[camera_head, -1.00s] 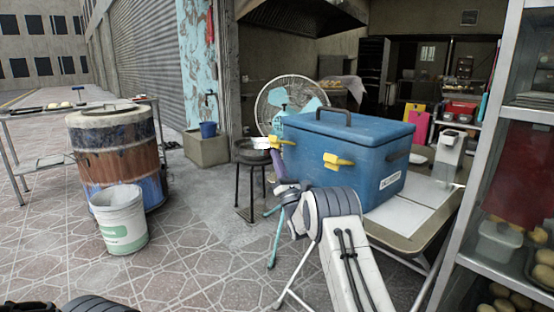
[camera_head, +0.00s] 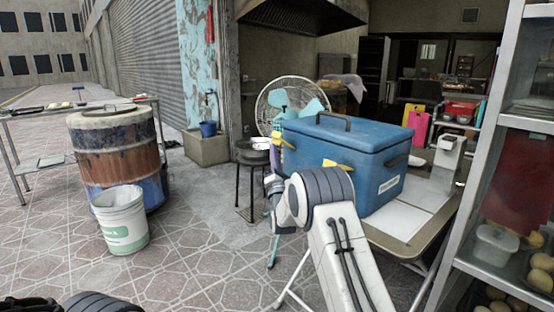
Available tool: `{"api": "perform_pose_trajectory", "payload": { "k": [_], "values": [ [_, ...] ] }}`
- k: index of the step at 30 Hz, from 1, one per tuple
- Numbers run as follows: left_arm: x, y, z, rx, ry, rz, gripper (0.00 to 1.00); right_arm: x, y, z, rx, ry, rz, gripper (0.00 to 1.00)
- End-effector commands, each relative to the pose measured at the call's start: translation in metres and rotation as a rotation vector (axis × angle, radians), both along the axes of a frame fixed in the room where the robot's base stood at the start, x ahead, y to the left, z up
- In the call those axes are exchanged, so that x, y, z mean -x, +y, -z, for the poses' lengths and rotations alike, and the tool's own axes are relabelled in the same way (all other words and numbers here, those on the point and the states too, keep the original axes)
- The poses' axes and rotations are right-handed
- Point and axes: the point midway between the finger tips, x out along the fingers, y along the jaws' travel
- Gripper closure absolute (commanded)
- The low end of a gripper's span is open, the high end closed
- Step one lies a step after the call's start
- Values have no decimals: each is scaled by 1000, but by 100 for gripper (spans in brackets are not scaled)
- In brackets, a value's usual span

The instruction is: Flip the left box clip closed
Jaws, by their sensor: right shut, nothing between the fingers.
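The blue box (camera_head: 350,145) stands on the table with its lid down and a dark handle on top. Its left yellow clip (camera_head: 284,144) is at the left end of the front, just under the lid edge, and is partly hidden by my right gripper. I cannot tell its exact angle. The right yellow clip (camera_head: 337,166) shows farther right, partly covered by my right arm. My right gripper (camera_head: 276,150) is shut and empty, pointing up right at the left clip; whether they touch is unclear. My left gripper is not in view.
The box's table (camera_head: 415,248) has free surface at the right of the box. A metal shelf (camera_head: 470,215) stands at the right edge. A stool (camera_head: 250,185) and fan (camera_head: 268,105) are behind the box on the left. A barrel (camera_head: 115,160) and white bucket (camera_head: 121,220) stand farther left.

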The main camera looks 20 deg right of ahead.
Motion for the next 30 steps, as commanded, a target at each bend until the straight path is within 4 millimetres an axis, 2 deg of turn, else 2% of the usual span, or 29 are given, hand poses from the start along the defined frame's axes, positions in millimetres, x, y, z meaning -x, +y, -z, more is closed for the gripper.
{"api": "perform_pose_trajectory", "payload": {
  "k": [1, 3, 8, 19, 21, 30],
  "values": [
    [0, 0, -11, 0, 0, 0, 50, 0, 2, -12, -41, 14, -2, 100],
    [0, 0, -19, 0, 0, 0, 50, 0, 0, -18, -105, 37, -1, 100],
    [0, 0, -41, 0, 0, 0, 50, -1, -3, -32, -250, 87, -1, 100],
    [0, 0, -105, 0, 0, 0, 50, -6, -16, -61, -573, 202, 0, 100],
    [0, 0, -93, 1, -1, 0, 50, -6, -16, -49, -574, 204, 0, 100],
    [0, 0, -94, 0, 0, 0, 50, -3, -10, -50, -570, 202, 2, 100]
  ]
}}
